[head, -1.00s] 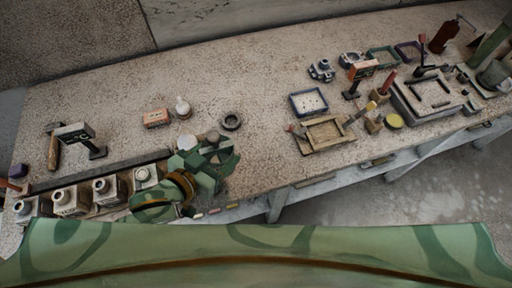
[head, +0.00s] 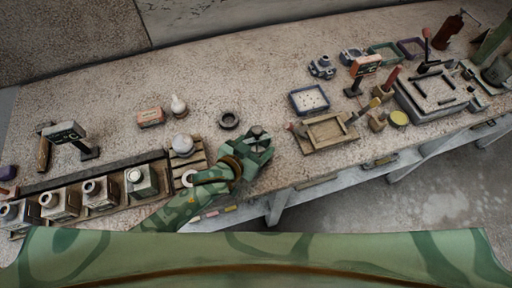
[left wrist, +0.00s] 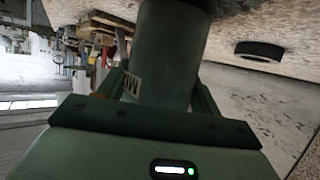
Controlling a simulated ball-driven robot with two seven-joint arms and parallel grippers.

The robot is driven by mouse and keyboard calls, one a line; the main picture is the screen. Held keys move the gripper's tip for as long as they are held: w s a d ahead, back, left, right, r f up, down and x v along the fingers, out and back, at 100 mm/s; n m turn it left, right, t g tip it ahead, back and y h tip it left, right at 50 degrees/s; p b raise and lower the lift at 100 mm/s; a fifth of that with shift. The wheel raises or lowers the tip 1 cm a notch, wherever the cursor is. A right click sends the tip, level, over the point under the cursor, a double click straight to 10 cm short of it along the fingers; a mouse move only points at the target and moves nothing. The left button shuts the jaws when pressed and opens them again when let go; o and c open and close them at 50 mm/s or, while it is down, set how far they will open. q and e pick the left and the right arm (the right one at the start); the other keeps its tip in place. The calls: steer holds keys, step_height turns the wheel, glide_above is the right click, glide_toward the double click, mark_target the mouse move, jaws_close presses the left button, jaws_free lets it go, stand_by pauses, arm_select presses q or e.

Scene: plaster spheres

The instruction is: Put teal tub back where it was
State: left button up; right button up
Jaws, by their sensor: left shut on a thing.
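The teal tub (left wrist: 170,55) fills the middle of the left wrist view, a dark green-teal cylinder with a small pale label on its side. My left gripper (head: 258,143) is shut on it, with a finger on each side. In the head view the gripper is over the front part of the bench, between the slatted wooden rack and the wooden tray. The tub is mostly hidden by the gripper there, and I cannot tell whether it touches the bench. My right gripper is not in view.
A dark ring (head: 229,120) lies just left of my left gripper and also shows in the left wrist view (left wrist: 260,51). The slatted rack (head: 197,160) holds a white sphere (head: 182,144). A wooden tray (head: 326,133) stands right. The back middle of the bench is clear.

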arm_select(q)
steer(key=shift+f, duration=0.4)
steer(key=shift+f, duration=0.1)
steer(key=o, duration=1.4)
steer(key=shift+o, duration=0.2)
steer(key=shift+s+a+r, duration=0.1)
steer(key=shift+r, duration=0.1)
steer(key=p+v, duration=0.2)
steer(key=v, duration=0.9)
steer(key=shift+s+a, duration=0.25)
